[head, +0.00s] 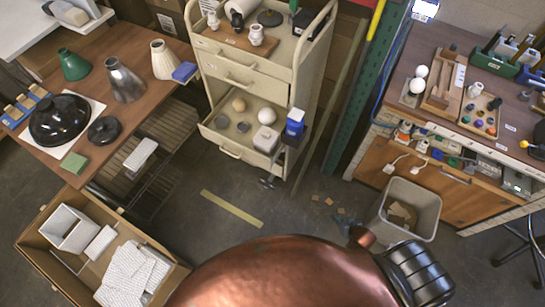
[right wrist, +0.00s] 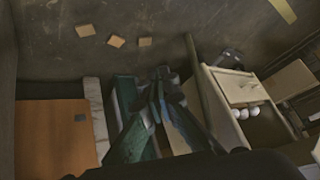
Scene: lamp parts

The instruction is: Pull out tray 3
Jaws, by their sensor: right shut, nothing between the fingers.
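A cream cart (head: 305,85) stands at the top centre in the head view. It has two drawers (head: 245,82) with handles, both flush with its front. Below them an open tray (head: 228,146) with a handle holds round and boxy parts. I cannot read which is tray 3. The cart also shows at the right in the right wrist view (right wrist: 236,86). My right gripper (right wrist: 162,78) is shut and empty in the right wrist view, apart from the cart. In the head view my own copper and black parts cover the bottom centre. My left gripper is not in view.
A wooden table (head: 140,108) with lampshades stands left. A cardboard box (head: 165,285) lies below it. A workbench (head: 440,185) stands right, with a grey bin (head: 405,205) before it. A green post (head: 345,100) rises beside the cart. The floor before the cart is mostly clear.

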